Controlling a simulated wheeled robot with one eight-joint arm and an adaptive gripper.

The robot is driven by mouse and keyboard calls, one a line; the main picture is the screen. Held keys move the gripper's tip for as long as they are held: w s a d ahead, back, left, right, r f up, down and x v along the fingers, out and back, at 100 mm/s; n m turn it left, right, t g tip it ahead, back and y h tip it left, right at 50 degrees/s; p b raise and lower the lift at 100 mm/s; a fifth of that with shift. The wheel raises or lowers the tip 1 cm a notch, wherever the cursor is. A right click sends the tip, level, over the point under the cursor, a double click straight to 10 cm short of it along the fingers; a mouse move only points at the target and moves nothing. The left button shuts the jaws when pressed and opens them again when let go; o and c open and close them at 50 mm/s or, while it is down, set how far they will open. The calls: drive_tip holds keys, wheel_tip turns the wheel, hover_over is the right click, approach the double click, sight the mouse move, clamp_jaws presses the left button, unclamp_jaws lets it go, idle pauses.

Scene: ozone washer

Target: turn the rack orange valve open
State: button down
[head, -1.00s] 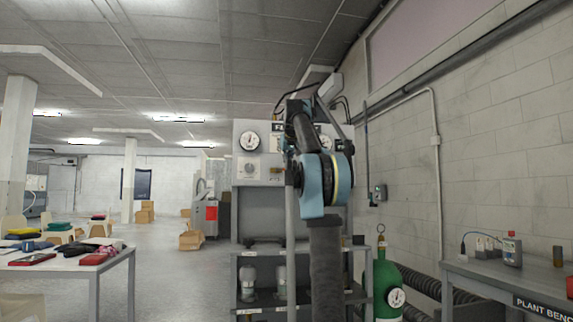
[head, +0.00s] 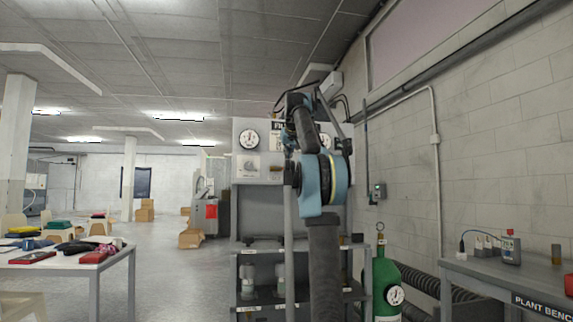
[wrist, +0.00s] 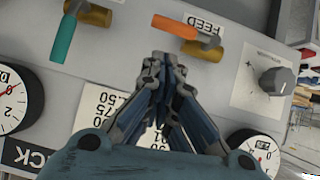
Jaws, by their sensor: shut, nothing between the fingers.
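The orange valve lever (wrist: 174,26) is on the grey panel at the top middle of the wrist view. It points left and slightly up from its pivot on a brass valve body (wrist: 203,50), beside the FEED label. My gripper (wrist: 164,60) is shut and empty, its fingertips just below and left of that body in the picture. I cannot tell whether they touch anything. A second valve with a teal lever (wrist: 63,40) is at the upper left. In the head view my arm covers my gripper and the valves.
A second gauge (wrist: 254,150) is partly behind my gripper. In the head view a green cylinder (head: 386,280) and a bench (head: 510,280) stand right; a table (head: 70,262) stands left.

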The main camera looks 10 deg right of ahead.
drive_tip(key=v, duration=1)
drive_tip(key=shift+d+r, duration=0.3)
drive_tip(key=shift+r, duration=0.15)
drive_tip(key=s+a+f+g, duration=0.1)
drive_tip(key=s+f+g, duration=0.2)
drive_tip(key=s+f, duration=1.3)
drive_tip(key=s+a+f+g, duration=0.2)
drive_tip(key=s+f, duration=1.4)
drive_tip(key=f, duration=1.8)
drive_tip(key=s+a+f+g, duration=0.2)
drive_tip(key=s+f+g, duration=0.2)
drive_tip(key=s+f, duration=1.2)
wheel_tip(320, 180, down, 9)
drive_tip(key=shift+s+a+f+y, duration=0.25)
drive_tip(key=shift+y, duration=0.05)
